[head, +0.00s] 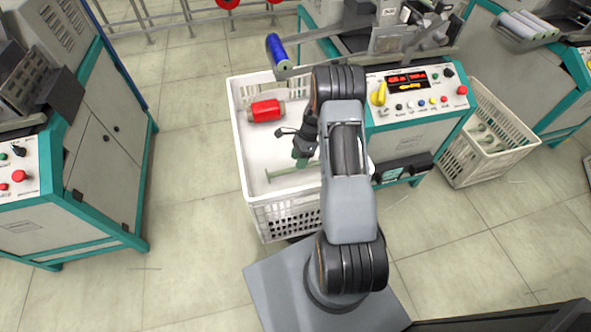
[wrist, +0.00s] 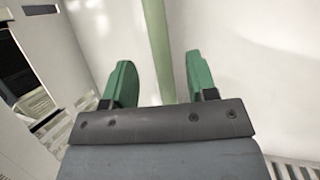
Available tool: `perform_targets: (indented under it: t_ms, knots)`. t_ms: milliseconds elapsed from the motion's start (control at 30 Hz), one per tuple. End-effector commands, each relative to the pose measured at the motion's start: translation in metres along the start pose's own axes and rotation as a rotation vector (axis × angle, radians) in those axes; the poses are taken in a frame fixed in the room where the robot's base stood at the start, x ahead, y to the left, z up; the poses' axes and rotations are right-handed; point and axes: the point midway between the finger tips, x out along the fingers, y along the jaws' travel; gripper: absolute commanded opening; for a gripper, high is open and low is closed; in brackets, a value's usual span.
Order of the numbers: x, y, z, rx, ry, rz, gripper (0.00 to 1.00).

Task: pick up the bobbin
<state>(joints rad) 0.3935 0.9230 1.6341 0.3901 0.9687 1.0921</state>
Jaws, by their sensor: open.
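A pale green bare bobbin (head: 293,171), a thin rod with a flange at its near end, lies in the white crate (head: 247,179). In the wrist view its green rod (wrist: 157,45) runs up the picture, in line with the gap between my fingers. My gripper (head: 301,155) points down into the crate over the rod's far part. In the wrist view my gripper (wrist: 160,75) shows two green fingers apart, with nothing clamped between them. The rod's far end is hidden by my arm in the head view. Whether the fingers touch the rod I cannot tell.
A red wound bobbin (head: 266,110) lies at the crate's back. A blue bobbin (head: 277,50) sits on the machine above. The control panel (head: 415,90) stands close right of my arm. Another crate (head: 490,145) is further right. Floor left of the crate is clear.

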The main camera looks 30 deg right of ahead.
Motion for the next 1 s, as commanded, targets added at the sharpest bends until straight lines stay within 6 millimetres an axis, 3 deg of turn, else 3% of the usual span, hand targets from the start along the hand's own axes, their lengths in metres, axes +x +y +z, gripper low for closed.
perform_targets:
  t_ms: [233,533,1000]
  knots:
    - [0.036,-0.001,-0.001,0.000,0.000,0.004,0.52]
    - [0.041,-0.001,-0.001,0.000,0.000,0.001,0.51]
    - [0.041,-0.001,-0.001,0.000,0.000,0.001,0.06]
